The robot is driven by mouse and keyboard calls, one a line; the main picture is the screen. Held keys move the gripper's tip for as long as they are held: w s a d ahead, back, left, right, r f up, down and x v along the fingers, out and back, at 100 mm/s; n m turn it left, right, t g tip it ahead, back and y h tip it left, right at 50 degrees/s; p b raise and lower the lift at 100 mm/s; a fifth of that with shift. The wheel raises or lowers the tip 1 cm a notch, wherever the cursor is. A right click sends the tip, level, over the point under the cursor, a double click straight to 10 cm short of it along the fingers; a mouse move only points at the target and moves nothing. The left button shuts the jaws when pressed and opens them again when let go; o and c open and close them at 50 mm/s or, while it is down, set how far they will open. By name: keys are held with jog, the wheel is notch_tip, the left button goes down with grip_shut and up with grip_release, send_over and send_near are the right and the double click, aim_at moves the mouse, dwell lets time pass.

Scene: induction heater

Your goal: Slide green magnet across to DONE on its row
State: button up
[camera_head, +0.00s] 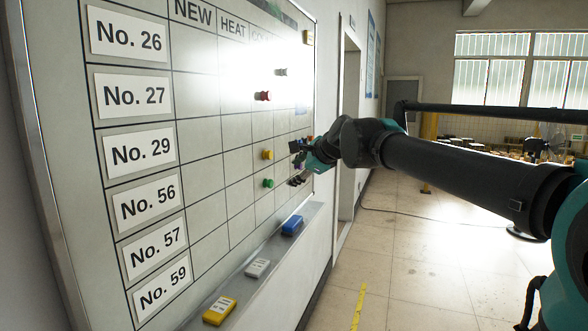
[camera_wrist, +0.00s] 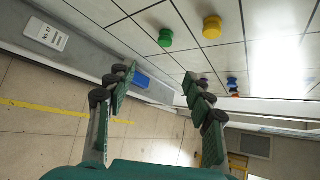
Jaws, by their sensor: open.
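The green magnet (camera_head: 268,183) sits on the whiteboard (camera_head: 200,187), in what looks like the No. 57 row, in the third column after NEW and HEAT. It also shows at the top of the wrist view (camera_wrist: 165,38), ahead of the fingertips. My gripper (camera_head: 303,152) is near the board's right side, right of the green magnet and a little higher in the head view. The DONE header is not readable in the glare.
A yellow magnet (camera_head: 267,154) sits one row above the green one. A red magnet (camera_head: 262,96) and a grey one (camera_head: 281,72) are higher. The ledge below holds a blue eraser (camera_head: 292,225).

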send_near(271, 182)
jog(key=shift+m, duration=0.3)
jog(key=x, duration=0.9)
jog(key=shift+w+a+f, duration=0.15)
jog(key=shift+f, duration=0.1)
grip_shut()
jog(key=shift+w+d+r, duration=0.1)
jog(key=shift+w+d, duration=0.75)
jog(key=shift+w, duration=1.55)
jog(key=shift+w+d+r, duration=0.1)
jog(key=shift+w+d, duration=0.8)
jog(key=shift+w, duration=1.55)
jog(key=shift+w+d+r, duration=0.1)
jog(key=shift+w+d, duration=0.75)
jog(key=shift+w, duration=1.55)
